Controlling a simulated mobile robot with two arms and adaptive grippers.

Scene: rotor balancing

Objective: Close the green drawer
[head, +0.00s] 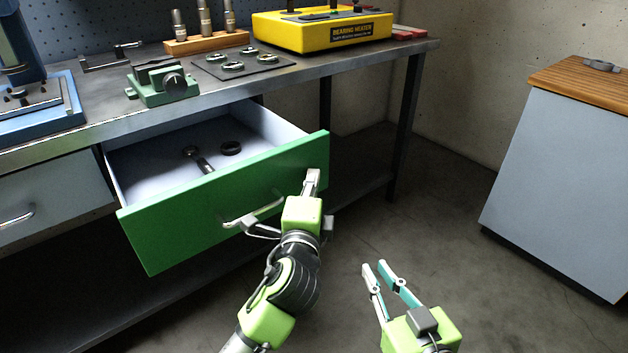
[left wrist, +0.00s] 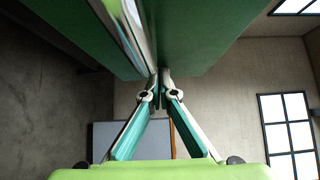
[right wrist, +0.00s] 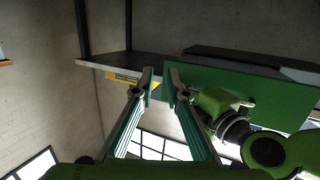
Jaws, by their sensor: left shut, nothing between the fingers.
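The green drawer (head: 180,226) is pulled well out from under the workbench in the head view. Its silver bar handle (head: 252,213) is on the front panel. Inside lie a small wrench-like tool (head: 197,158) and a dark ring (head: 230,148). My left gripper (head: 312,180) is shut and empty at the right end of the drawer front; whether it touches the panel I cannot tell. In the left wrist view its fingertips (left wrist: 160,78) meet close to the green panel (left wrist: 215,35). My right gripper (head: 375,268) is open and empty, low in front of the drawer's right side.
The workbench (head: 300,75) carries a green vise (head: 160,83), a yellow bearing heater (head: 322,30), a mat with several rings (head: 240,64) and a wooden tool block (head: 206,42). A grey cabinet (head: 560,170) stands at right. The floor between is clear.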

